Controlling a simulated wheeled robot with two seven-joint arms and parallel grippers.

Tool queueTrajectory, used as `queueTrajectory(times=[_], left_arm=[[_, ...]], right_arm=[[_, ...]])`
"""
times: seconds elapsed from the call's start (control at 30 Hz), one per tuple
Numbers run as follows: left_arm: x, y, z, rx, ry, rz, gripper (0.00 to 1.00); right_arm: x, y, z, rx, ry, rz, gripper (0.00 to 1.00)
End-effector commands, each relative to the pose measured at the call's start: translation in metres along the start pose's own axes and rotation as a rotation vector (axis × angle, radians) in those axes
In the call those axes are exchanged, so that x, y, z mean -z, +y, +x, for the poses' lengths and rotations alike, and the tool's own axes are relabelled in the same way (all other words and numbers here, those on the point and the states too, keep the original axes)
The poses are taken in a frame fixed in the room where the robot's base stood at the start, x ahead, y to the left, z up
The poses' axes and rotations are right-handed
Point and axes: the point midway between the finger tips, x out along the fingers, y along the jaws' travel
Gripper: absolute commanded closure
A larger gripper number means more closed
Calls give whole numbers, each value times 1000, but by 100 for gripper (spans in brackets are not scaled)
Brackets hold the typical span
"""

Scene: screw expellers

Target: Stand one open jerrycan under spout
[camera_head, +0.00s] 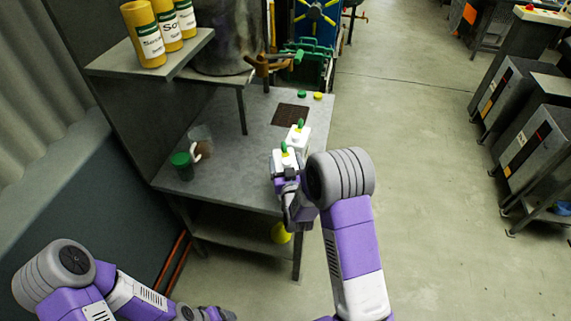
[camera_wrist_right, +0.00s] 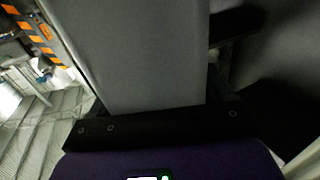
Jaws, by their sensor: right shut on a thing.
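Two white jerrycans with green and yellow tops are on the right side of the grey table. The nearer jerrycan (camera_head: 282,157) is at my right gripper (camera_head: 288,175), which is shut on it. The farther jerrycan (camera_head: 304,142) is just behind it. In the right wrist view a large plain grey surface (camera_wrist_right: 130,50) fills the middle, close to the camera. The brown spout (camera_head: 268,66) with a green handle juts from the metal vessel above the table's back. A dark square grate (camera_head: 290,114) lies below and in front of it. My left gripper (camera_head: 208,314) is low at the bottom edge, its fingers unclear.
A green cap (camera_head: 301,94) and a yellow cap (camera_head: 318,96) lie at the table's back right. A dark jar with a green lid (camera_head: 181,165) and a clear jug (camera_head: 200,138) stand at the left. A shelf (camera_head: 110,62) with yellow containers overhangs the back left.

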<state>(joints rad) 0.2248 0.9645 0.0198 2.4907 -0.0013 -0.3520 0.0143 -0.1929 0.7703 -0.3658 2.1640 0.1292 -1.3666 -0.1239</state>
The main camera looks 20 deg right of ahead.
Motion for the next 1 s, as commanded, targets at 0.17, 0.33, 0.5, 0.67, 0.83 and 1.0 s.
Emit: queueTrajectory(times=[0.17, 0.33, 0.5, 0.67, 0.83, 1.0], left_arm=[[0, 0, -1, 0, 0, 0, 30], [0, -1, 3, 0, 0, 0, 30], [0, -1, 3, 0, 0, 0, 30], [0, -1, 3, 0, 0, 0, 30], [0, 1, -2, 0, 0, 0, 30], [0, 1, -4, 0, 0, 0, 30]], right_arm=[[3, 0, 1, 0, 8, 2, 100], [0, 0, 1, 0, 8, 1, 100], [-1, 0, 0, 0, 3, 0, 0], [-1, 0, 0, 0, 3, 0, 0], [3, 0, 0, 0, 2, 0, 0], [1, 0, -25, 0, -1, 1, 0]])
